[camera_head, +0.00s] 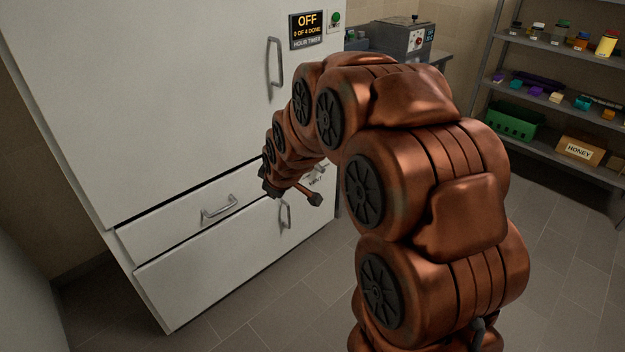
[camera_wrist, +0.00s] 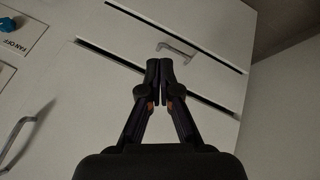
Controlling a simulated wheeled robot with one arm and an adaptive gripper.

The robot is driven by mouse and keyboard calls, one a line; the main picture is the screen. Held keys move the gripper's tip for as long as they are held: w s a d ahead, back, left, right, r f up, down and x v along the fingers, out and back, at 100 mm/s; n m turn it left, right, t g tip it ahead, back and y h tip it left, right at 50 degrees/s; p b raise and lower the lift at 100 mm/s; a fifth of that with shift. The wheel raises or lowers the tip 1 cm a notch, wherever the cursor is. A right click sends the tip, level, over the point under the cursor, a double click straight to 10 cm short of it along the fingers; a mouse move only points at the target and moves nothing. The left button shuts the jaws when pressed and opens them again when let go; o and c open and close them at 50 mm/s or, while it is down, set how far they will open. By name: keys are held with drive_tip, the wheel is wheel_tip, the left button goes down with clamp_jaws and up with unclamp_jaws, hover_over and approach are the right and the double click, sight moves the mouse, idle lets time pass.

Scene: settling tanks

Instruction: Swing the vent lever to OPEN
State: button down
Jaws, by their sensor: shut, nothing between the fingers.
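A short lever-like rod with a rounded dark end (camera_head: 315,199) shows just right of my arm's far end in the head view. It sticks out near a small label (camera_head: 316,181) that seems to read VENT, on the white cabinet front. My arm hides its base, and I cannot read its setting. My gripper (camera_wrist: 166,67) is shut and empty in the wrist view, its fingertips in front of the white drawer fronts. No vent lever shows in the wrist view. In the head view my gripper is small and dark, left of the rod.
The white cabinet has a tall door handle (camera_head: 274,62), a drawer handle (camera_head: 219,207) and a lower handle (camera_head: 285,214). A timer (camera_head: 307,30) reads OFF. A blue knob (camera_wrist: 9,22) sits by a FAN OFF label in the wrist view. Shelves (camera_head: 560,115) stand right; floor there is clear.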

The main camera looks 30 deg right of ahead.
drive_tip(key=w+d+f+n+t+h+b, duration=0.1)
drive_tip(key=w+d+f+t+b, duration=0.15)
drive_tip(key=w+f, duration=0.3)
drive_tip(key=w+d+f+n+t+b, duration=0.1)
drive_tip(key=w+d+f+n+b, duration=0.1)
drive_tip(key=w+d+f+b, duration=0.35)
drive_tip(key=w+d+f+n+t+h+b, duration=0.2)
drive_tip(key=w+d+f+n+t+b, duration=0.1)
drive_tip(key=d+f, duration=0.5)
drive_tip(key=w+d+f+n+t+h+b, duration=0.3)
drive_tip(key=w+d+f+n+t+b, duration=0.1)
drive_tip(key=w+d+f+b, duration=0.4)
drive_tip(key=shift+w+f+t+b, duration=0.2)
drive_tip(key=shift+f+t+b, duration=0.45)
drive_tip(key=shift+f+t, duration=0.1)
drive_tip(key=shift+w, duration=0.1)
drive_tip(key=s+d+b+x, duration=0.1)
drive_tip(key=b+x, duration=0.3)
drive_tip(key=x, duration=0.8)
drive_tip(key=shift+w+d+r, duration=0.25)
drive_tip(key=shift+d+r, duration=0.1)
drive_tip(key=shift+d, duration=0.55)
drive_tip(key=shift+w+a+r, duration=0.1)
drive_tip(key=shift+r, duration=0.05)
